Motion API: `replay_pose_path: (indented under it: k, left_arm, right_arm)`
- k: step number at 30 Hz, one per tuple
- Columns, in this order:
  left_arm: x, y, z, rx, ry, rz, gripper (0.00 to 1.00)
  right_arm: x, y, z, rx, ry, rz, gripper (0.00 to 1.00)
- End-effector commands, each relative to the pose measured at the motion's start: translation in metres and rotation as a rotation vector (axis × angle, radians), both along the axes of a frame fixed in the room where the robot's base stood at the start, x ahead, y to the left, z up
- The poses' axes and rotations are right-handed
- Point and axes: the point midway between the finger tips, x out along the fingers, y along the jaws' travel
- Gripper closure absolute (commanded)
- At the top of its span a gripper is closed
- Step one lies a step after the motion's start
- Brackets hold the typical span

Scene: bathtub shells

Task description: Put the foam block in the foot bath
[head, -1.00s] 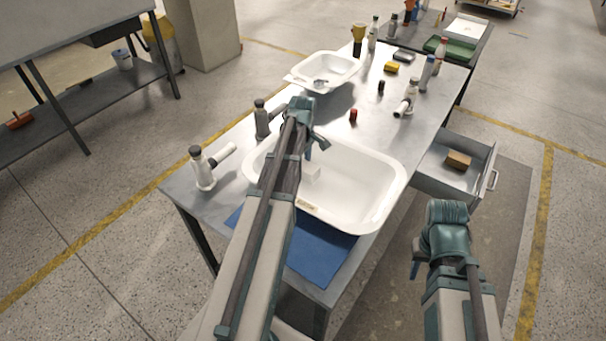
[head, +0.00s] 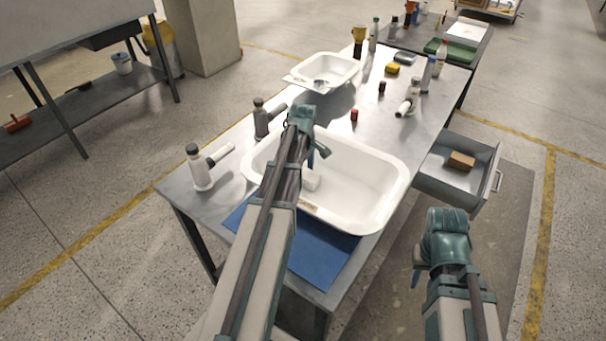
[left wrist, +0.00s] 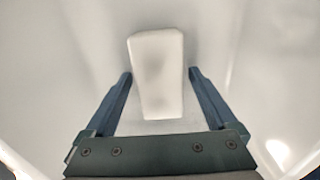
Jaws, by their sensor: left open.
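The white foam block (head: 311,181) is inside the large white tub (head: 378,203), which looks like the foot bath. My left gripper (head: 314,160) is over the tub and points down into it. In the left wrist view the block (left wrist: 157,75) lies between the two open fingers, with a gap on each side. It seems to rest on the tub floor, though white on white makes contact hard to judge. My right gripper (head: 417,268) is off the table at the right, away from the tub; its jaws are not clearly shown.
A smaller white basin (head: 329,70) stands farther back. Two shower-like fittings, one white (head: 201,173) and one dark (head: 262,122), stand left of the tub. A blue mat (head: 318,252) lies in front. An open drawer (head: 432,181) holding a brown block (head: 461,160) juts out right.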

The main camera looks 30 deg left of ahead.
Motion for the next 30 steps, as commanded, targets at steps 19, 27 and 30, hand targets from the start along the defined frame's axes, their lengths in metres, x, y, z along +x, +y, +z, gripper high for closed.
replay_pose_path:
  k: [19,27,30]
  left_arm:
    - [0.0,0.0,0.043,0.0,0.0,0.0,0.09]
    - [0.0,0.0,0.086,0.0,0.0,0.0,0.09]
    - [0.0,0.0,0.101,0.0,0.0,0.0,0.09]
  right_arm:
    - [0.0,0.0,0.043,0.0,0.0,0.0,0.63]
    - [0.0,0.0,0.086,0.0,0.0,0.0,0.63]
    - [0.0,0.0,0.101,0.0,0.0,0.0,0.63]
